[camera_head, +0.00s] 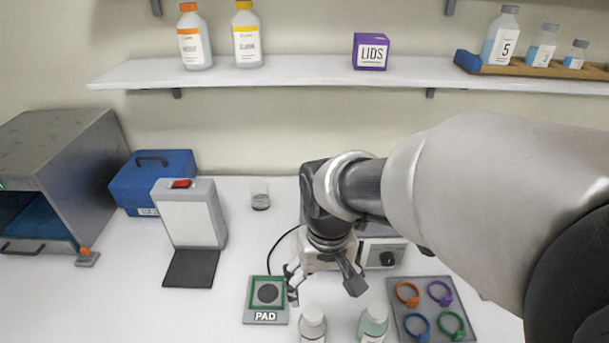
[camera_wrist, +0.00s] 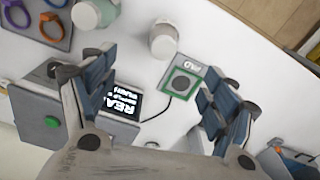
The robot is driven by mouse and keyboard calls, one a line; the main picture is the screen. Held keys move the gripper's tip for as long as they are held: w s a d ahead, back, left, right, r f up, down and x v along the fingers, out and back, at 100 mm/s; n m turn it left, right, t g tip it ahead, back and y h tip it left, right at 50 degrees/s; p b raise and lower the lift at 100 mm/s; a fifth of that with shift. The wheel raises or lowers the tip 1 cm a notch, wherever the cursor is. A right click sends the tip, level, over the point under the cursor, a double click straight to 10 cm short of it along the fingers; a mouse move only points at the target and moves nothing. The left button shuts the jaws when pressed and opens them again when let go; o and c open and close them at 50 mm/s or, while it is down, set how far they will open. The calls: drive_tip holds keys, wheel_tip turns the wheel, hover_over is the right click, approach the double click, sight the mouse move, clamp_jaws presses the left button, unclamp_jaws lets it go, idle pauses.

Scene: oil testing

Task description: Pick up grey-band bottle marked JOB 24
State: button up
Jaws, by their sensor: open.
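Two capped bottles stand on the white bench at the front. The left one is a white bottle (camera_head: 313,325), which also shows in the wrist view (camera_wrist: 163,42). The right one is a pale green bottle (camera_head: 374,324), which also shows in the wrist view (camera_wrist: 90,16). I cannot read a JOB 24 mark or make out a grey band on either. My gripper (camera_head: 325,279) is open and empty, pointing down behind the bottles. In the wrist view my gripper's fingers (camera_wrist: 155,82) are spread wide, with the white bottle beyond them, apart from both.
A green-framed PAD (camera_head: 268,317) lies left of the white bottle. A tray of coloured rings (camera_head: 459,297) lies right of the green bottle. A device with a knob (camera_head: 383,258) and lit screen (camera_wrist: 120,101) stands near my gripper. A small beaker (camera_head: 260,197) stands further back.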

sight(312, 315)
drive_tip(key=shift+g, duration=0.3)
drive_tip(key=f+b, duration=0.1)
drive_tip(key=f, duration=0.3)
drive_tip(key=a+f, duration=0.1)
drive_tip(key=f, duration=0.3)
drive_tip(key=w+f+b, duration=0.1)
drive_tip(key=f, duration=0.4)
drive_tip(key=shift+a+b, duration=0.35)
drive_tip(key=shift+w+d+f+b, duration=0.15)
drive_tip(key=shift+f+b, duration=0.8)
drive_tip(key=shift+f, duration=1.65)
drive_tip(key=shift+c, duration=0.2)
drive_tip(key=c, duration=1.4)
drive_tip(key=shift+r, duration=0.15)
